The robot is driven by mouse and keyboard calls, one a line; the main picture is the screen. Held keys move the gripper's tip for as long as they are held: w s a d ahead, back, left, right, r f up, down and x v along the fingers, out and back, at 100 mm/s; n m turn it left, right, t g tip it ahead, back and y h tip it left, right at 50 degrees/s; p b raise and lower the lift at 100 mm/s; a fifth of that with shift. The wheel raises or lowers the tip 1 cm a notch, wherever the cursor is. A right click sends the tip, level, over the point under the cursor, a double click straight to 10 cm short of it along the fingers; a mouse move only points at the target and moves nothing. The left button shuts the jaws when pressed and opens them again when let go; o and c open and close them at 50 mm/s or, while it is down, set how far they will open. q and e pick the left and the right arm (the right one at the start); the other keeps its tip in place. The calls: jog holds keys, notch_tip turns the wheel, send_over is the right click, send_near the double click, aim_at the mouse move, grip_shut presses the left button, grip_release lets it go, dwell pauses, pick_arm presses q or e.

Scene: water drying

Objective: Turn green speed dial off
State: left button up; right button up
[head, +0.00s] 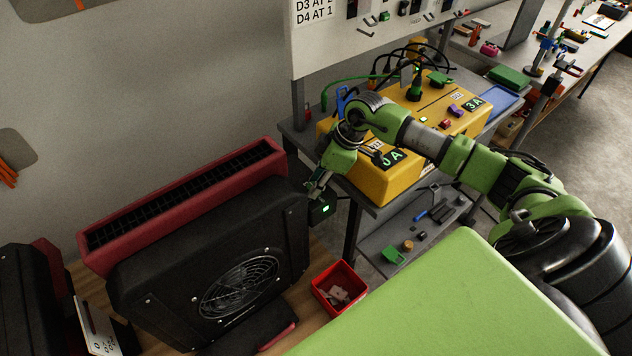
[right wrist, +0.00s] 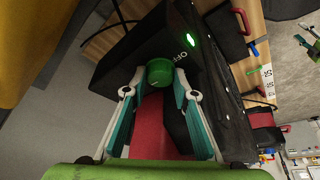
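The green speed dial (right wrist: 159,71) sticks out from a black control box (right wrist: 145,45) in the right wrist view. The word OFF and a lit green light (right wrist: 194,40) are on the box beside it. My right gripper (right wrist: 157,88) is open, with one finger on each side of the dial; I cannot tell whether either finger touches it. In the head view my right gripper (head: 316,190) is at the box with the green light (head: 325,208), on the right side of the large black dryer (head: 190,270). The dial is hidden there. My left gripper is not in view.
A yellow power box (head: 385,185) with cables stands on the bench behind my right arm. A red bin (head: 340,285) sits on the wooden surface right of the dryer. A red-framed grille (head: 190,195) runs along the dryer's back.

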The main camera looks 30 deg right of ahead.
jog(key=n, duration=0.2)
jog(key=n+g, duration=0.1)
jog(key=n+y, duration=0.1)
jog(key=n, duration=0.1)
jog(key=shift+w+n+g+b, duration=0.25)
jog(key=shift+n+g+b, duration=0.05)
jog(key=shift+g, duration=0.1)
jog(key=n+g+b, duration=0.1)
jog(key=n+g, duration=0.1)
jog(key=n, duration=0.3)
jog(key=shift+w, duration=0.15)
jog(key=n+g+b, duration=0.1)
jog(key=n, duration=0.2)
jog(key=n+g+h+b, duration=0.1)
jog(key=n+b, duration=0.1)
jog(key=n, duration=0.1)
jog(key=shift+w+n, duration=0.15)
jog(key=shift+n, duration=0.25)
jog(key=n+b, duration=0.1)
jog(key=n, duration=0.1)
jog(key=n+g+h, duration=0.1)
jog(key=n, duration=0.1)
jog(key=shift+a+h+b, duration=0.15)
jog(key=shift+h+b, duration=0.15)
jog(key=shift+b, duration=0.05)
jog(key=shift+n, duration=0.3)
jog(key=o, duration=1.1)
